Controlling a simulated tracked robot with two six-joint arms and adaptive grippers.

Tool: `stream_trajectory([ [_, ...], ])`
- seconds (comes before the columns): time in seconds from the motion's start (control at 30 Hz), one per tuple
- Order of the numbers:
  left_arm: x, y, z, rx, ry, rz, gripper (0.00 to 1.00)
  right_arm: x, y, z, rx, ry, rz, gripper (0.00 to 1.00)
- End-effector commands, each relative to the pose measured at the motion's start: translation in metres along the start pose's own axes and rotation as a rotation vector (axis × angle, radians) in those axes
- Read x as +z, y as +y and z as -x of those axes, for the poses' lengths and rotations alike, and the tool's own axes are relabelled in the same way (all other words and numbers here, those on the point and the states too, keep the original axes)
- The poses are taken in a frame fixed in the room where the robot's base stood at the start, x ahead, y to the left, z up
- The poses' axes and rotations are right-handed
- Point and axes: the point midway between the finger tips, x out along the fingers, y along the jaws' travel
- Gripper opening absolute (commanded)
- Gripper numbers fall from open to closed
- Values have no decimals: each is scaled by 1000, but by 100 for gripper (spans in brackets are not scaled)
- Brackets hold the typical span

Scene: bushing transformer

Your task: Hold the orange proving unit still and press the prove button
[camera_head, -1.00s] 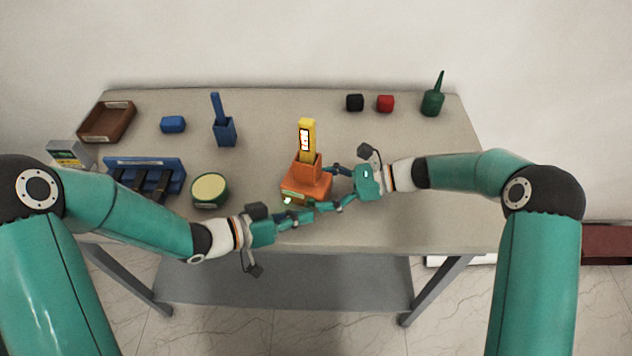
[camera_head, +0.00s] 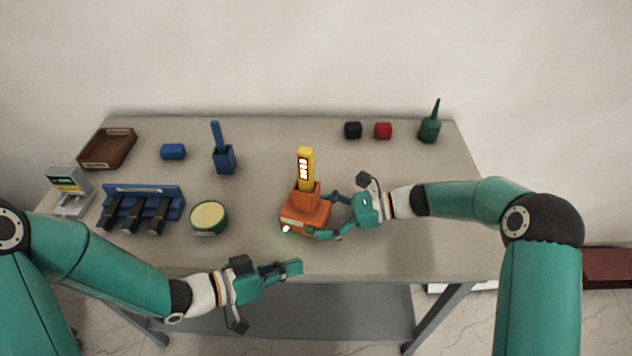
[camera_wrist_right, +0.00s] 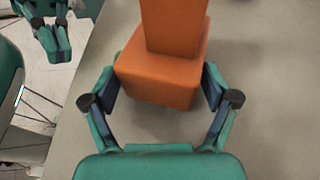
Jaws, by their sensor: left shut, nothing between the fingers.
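The orange proving unit (camera_head: 305,215) stands upright on the table. A yellow tester (camera_head: 305,165) with a lit display stands in its top socket. A bright greenish-white light (camera_head: 286,229) shows at the unit's front lower left. My right gripper (camera_head: 325,215) has its fingers on both sides of the unit. The right wrist view shows the unit (camera_wrist_right: 165,75) between those fingers (camera_wrist_right: 160,85), which appear to touch its sides. My left gripper (camera_head: 293,268) is shut and empty, apart from the unit near the table's front edge. It also shows in the right wrist view (camera_wrist_right: 55,42).
Left of the unit are a round green-rimmed pad (camera_head: 208,217), a blue rack (camera_head: 145,200) with black clips and a blue holder (camera_head: 223,160). A brown tray (camera_head: 107,148) lies at the back left. Black (camera_head: 352,130) and red (camera_head: 383,131) blocks and a green bottle (camera_head: 429,128) stand behind.

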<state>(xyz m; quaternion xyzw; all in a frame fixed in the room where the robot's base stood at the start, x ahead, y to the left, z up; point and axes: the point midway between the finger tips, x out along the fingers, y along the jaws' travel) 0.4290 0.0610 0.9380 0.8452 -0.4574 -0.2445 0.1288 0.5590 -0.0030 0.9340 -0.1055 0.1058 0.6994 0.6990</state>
Motion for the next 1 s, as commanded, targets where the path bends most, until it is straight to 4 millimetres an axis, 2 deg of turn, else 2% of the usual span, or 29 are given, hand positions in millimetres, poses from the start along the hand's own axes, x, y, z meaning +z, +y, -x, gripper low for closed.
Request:
stream_trajectory([
  [0.1, 0, 0, 0, 0, 0, 0, 0, 0, 0, 0, 1, 1, 0, 100],
  [0.43, 0, 0, 0, 0, 0, 0, 0, 0, 0, 1, 0, 0, 0, 100],
  [0.57, 0, 0, 0, 0, 0, 0, 0, 0, -1, 9, -3, 1, 0, 100],
  [0.67, 0, 0, 0, 0, 0, 1, 0, 0, -1, 22, -4, 0, 1, 100],
  [1.0, 0, 0, 0, 0, 0, 0, 0, -1, -1, 89, -4, 1, 0, 100],
])
